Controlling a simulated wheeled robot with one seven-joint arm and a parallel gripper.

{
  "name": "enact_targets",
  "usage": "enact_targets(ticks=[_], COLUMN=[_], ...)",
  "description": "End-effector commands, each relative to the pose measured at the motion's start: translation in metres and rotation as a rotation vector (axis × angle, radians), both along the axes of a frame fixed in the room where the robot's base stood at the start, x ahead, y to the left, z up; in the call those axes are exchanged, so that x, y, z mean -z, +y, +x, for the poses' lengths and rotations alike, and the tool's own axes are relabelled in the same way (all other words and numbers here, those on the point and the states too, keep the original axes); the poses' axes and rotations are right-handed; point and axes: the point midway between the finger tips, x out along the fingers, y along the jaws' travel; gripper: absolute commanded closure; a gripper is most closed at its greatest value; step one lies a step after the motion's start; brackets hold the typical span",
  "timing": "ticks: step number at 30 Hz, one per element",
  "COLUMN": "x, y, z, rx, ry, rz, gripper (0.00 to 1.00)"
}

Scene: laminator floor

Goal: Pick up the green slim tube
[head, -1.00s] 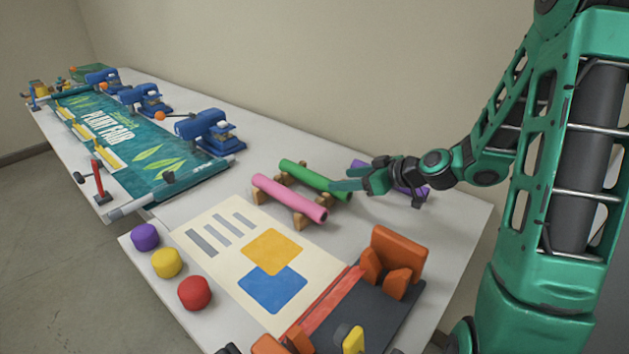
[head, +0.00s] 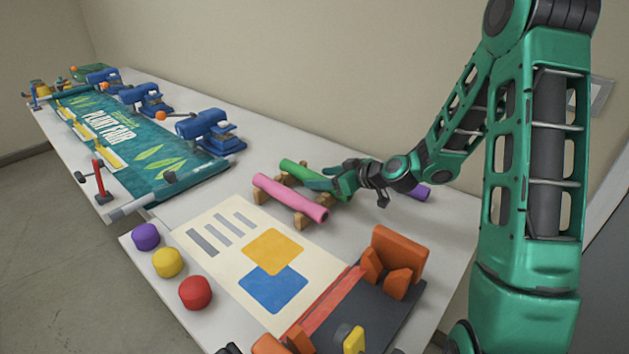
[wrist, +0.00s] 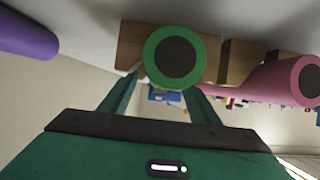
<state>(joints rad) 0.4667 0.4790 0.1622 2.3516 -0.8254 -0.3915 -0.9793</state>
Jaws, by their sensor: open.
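The green slim tube (head: 294,169) lies on a low wooden rack behind the pink tube (head: 288,196). My gripper (head: 322,180) is open at the green tube's right end and hides that end in the head view. In the wrist view the green tube (wrist: 174,56) shows end-on, with a dark hollow centre. It lies ahead of my open fingers (wrist: 158,95), which reach toward its two sides. I cannot tell whether they touch it.
The pink tube (wrist: 291,80) is close beside the green one in the wrist view. A purple tube (wrist: 27,35) lies on the other side. The wooden rack (head: 300,219) supports the tubes. Orange blocks (head: 398,258) and a poster (head: 232,238) are nearer the front.

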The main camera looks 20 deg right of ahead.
Motion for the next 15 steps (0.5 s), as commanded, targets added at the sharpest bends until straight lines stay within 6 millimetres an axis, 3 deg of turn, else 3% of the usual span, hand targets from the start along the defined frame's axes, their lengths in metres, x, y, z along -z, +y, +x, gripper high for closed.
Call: enact_targets(ticks=[4, 10, 11, 15], x=[0.0075, 0.0077, 0.0077, 0.0076], y=[0.0078, 0.0083, 0.0083, 0.0082], z=[0.0121, 0.0131, 0.013, 0.0129], rx=[0.0, 0.001, 0.001, 0.001], ry=[0.0, 0.0, 0.0, 0.0], rz=[0.001, 0.0, 0.0, 0.0], gripper=[0.44, 0.44, 0.46, 0.8])
